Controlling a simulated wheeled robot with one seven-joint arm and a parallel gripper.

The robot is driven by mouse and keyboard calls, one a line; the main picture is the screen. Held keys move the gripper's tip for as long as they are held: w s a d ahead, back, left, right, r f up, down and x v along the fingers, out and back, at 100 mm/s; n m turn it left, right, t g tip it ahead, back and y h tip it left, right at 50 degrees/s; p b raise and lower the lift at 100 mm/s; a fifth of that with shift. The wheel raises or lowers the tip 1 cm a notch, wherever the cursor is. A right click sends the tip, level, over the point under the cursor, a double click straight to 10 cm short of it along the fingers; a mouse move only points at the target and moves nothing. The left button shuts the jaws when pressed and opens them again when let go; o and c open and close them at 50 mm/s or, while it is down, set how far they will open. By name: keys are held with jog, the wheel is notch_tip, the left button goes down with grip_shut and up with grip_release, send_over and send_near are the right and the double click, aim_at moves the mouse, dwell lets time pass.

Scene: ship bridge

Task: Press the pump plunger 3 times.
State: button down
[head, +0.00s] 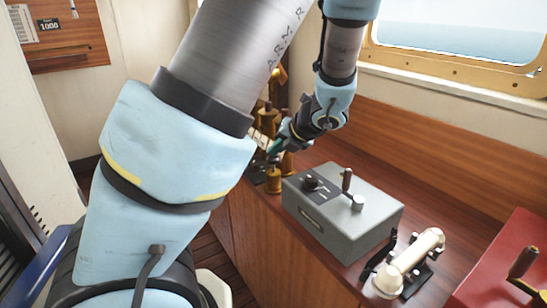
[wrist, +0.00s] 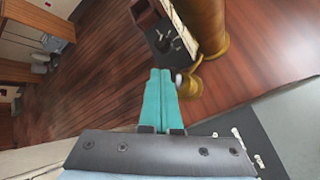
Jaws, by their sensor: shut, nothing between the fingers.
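My gripper (head: 275,149) is at the far end of the counter, partly hidden by my own arm. In the wrist view its teal fingers (wrist: 160,74) are shut together with nothing between them. A small brass piece (wrist: 190,84) with a pale tip is just right of the fingertips; it may be the pump plunger, but I cannot be sure. I cannot tell whether the fingers touch it. In the head view a short brass cylinder (head: 273,181) stands just below my gripper.
A larger brass body (wrist: 204,25) stands beyond the fingertips. A grey control box (head: 345,240) with levers is on the wooden counter, right of my gripper. A cream handset (head: 412,262) and a red panel (head: 505,265) are nearer. Window wall behind.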

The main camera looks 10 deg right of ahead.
aim_at(275, 159)
jog(key=shift+f+b, duration=0.7)
jog(key=shift+f, duration=0.55)
dwell(0.8)
dwell(0.4)
jog(key=shift+r+p, duration=1.95)
jog(key=shift+p, duration=0.3)
jog(key=shift+r, duration=0.15)
notch_tip(275, 159, up, 5)
jog(key=p, duration=0.5)
